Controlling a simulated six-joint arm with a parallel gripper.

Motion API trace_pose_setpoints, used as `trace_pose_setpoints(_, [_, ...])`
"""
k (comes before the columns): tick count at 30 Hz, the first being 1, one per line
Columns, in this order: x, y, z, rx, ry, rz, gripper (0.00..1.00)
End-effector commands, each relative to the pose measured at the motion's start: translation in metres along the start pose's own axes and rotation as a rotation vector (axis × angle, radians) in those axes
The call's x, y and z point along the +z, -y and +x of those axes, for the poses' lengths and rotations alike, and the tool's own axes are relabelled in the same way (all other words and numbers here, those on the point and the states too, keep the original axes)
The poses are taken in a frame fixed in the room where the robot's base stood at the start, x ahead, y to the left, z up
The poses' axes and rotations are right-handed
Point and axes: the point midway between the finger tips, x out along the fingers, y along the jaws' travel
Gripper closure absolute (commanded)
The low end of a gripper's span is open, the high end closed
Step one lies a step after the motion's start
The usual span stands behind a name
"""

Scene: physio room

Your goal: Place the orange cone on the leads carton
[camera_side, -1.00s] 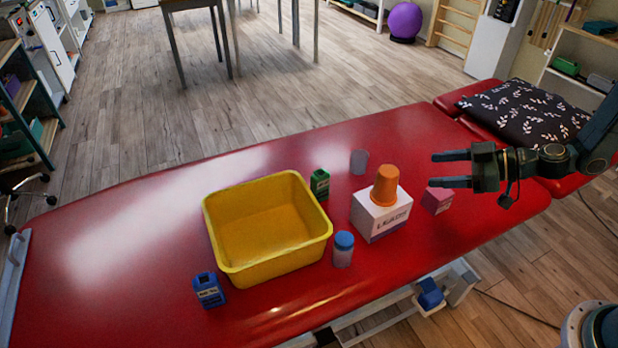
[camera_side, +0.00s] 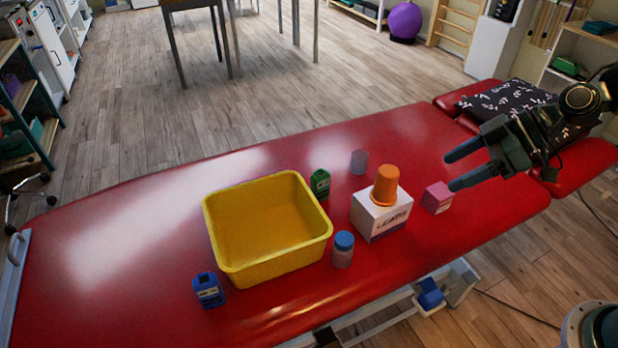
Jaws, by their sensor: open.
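The orange cone (camera_side: 386,184) stands on top of the white leads carton (camera_side: 378,220), wide end down and slightly tilted in the picture. The carton rests on the red treatment table and shows the word "LEADS" on its front side. My gripper (camera_side: 450,172) is open and empty, to the right of the cone and carton and apart from both. Its two fingers point left, and the lower fingertip shows close to the pink box (camera_side: 437,198); I cannot tell whether they touch.
A yellow bin (camera_side: 216,232) stands empty left of the carton. A blue-lidded jar (camera_side: 343,250), a green box (camera_side: 320,184), a translucent cup (camera_side: 359,162) and a blue box (camera_side: 208,290) stand around it. A patterned pillow (camera_side: 500,98) lies at the far right. The table's left part is clear.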

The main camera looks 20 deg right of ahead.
Motion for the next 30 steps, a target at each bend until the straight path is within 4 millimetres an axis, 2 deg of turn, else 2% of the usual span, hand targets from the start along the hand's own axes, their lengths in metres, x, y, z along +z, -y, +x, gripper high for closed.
trace_pose_setpoints(15, [-0.006, 0.046, -0.073, 0.19, 0.245, 0.169, 0.34])
trace_pose_setpoints(30, [0.008, 0.093, -0.157, 0.47, 0.274, 0.49, 0.34])
